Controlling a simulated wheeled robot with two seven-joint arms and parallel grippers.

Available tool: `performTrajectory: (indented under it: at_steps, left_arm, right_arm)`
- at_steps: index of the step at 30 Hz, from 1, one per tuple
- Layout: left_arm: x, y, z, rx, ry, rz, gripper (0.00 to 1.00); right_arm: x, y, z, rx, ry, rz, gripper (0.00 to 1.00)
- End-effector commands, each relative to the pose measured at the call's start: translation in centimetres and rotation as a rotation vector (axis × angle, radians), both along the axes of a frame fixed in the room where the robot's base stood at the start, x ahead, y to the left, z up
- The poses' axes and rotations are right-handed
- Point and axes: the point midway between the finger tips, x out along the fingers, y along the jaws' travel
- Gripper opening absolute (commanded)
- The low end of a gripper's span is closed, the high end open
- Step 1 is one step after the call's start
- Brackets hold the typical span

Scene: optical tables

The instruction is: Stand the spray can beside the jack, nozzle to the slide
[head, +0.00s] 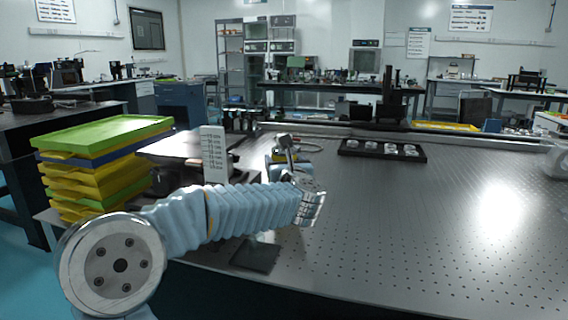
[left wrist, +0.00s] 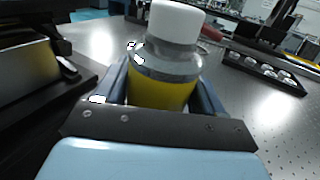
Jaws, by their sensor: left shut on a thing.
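The spray can (left wrist: 165,65) has a white cap, a grey shoulder and a yellow body. In the left wrist view it stands between the dark blue fingers of my left gripper (left wrist: 165,92), which is shut on it. The cap's far side and the can's base are hidden, and I cannot tell which way a nozzle faces. In the head view my left forearm and wrist cover most of the gripper and can. A dark flat-topped structure (head: 183,146) lies left of them; it also shows in the left wrist view (left wrist: 35,75). I cannot tell whether it is the jack or slide.
A white box with printed lines (head: 215,155) stands behind my left arm. Stacked yellow and green trays (head: 100,135) are at the left. A black tray of round silver parts (head: 382,150) lies toward the back.

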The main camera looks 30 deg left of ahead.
Motion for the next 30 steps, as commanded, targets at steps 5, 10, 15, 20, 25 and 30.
performTrajectory:
  at_steps: [5, 10, 15, 20, 25, 30]
  left_arm:
    - [0.0, 0.0, -0.3, 0.001, 0.001, 0.000, 0.74]
    - [0.0, 0.0, -0.3, 0.001, 0.001, 0.000, 0.95]
    - [0.0, 0.0, -0.3, 0.000, 0.000, 0.000, 0.95]
    - [0.0, 0.0, 0.0, 0.000, 0.001, 0.000, 0.95]
    - [-1.3, -1.2, -0.6, 0.001, -0.003, -0.003, 0.95]
    - [-5.0, -4.0, -0.7, 0.001, -0.004, -0.004, 0.95]
  right_arm:
    - [0.0, 0.0, -0.5, -0.001, 0.001, -0.001, 0.43]
    - [0.0, 0.0, -0.4, -0.001, 0.000, -0.001, 0.43]
    - [0.0, 0.0, -0.4, -0.001, 0.000, -0.001, 0.43]
    - [0.0, 0.0, 0.2, 0.000, 0.000, 0.000, 0.43]
    - [0.0, 0.0, -0.2, 0.000, 0.000, 0.001, 0.43]
    - [0.0, -0.1, -2.1, -0.002, 0.000, -0.003, 0.43]
